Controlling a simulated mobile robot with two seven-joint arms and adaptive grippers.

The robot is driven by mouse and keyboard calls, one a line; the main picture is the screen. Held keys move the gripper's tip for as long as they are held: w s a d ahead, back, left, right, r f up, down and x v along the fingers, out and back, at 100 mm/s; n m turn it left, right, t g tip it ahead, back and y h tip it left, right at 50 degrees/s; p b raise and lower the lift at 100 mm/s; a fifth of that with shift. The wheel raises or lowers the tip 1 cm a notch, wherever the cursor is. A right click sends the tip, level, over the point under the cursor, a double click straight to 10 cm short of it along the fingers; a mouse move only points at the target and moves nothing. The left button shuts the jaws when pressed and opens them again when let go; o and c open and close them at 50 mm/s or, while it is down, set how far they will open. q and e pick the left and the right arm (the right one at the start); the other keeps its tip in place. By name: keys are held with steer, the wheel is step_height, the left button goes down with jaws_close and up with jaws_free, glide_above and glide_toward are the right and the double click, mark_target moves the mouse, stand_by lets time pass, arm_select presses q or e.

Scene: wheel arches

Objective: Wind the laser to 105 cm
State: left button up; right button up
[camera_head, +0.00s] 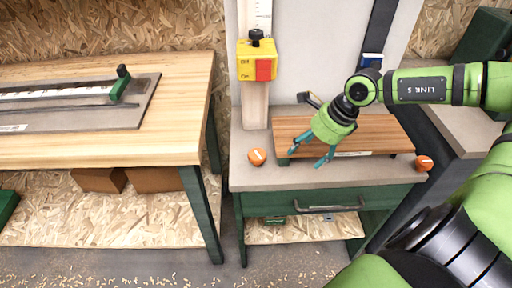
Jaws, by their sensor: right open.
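A yellow box (246,68) with a red part on its front and small lettering sits on an upright wooden post. A black knob (256,38) is on its top. A white graduated scale (263,14) rises behind the knob; its numbers are too small to read. I cannot tell for sure which part is the laser. My right gripper (308,153) is open and empty, pointing down over the front left of a brown wooden board (375,138), to the lower right of the yellow box. I cannot tell if its fingertips touch the board. My left gripper is out of view.
The board lies on a grey bench top (240,178). Orange round pieces (257,156) lie by the board's left and right ends (424,163). A drawer handle (330,208) is below. A wooden table (185,90) at left carries a grey plate with a green-ended rail (120,88).

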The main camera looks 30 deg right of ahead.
steer(key=w+a, duration=0.1)
steer(key=w, duration=0.1)
steer(key=w+a+p, duration=0.1)
steer(key=w+a, duration=0.1)
steer(key=shift+r, duration=0.15)
steer(key=p, duration=0.2)
glide_above(257, 153)
steer(key=s+d, duration=0.1)
steer(key=s, duration=0.1)
steer(key=shift+w, duration=0.1)
steer(key=x, duration=0.4)
steer(key=shift+d, duration=0.2)
steer(key=shift+a+f+p, duration=0.1)
steer(key=shift+f+p, duration=0.2)
steer(key=shift+f, duration=0.35)
steer(key=shift+r, duration=0.1)
steer(key=c, duration=1.1)
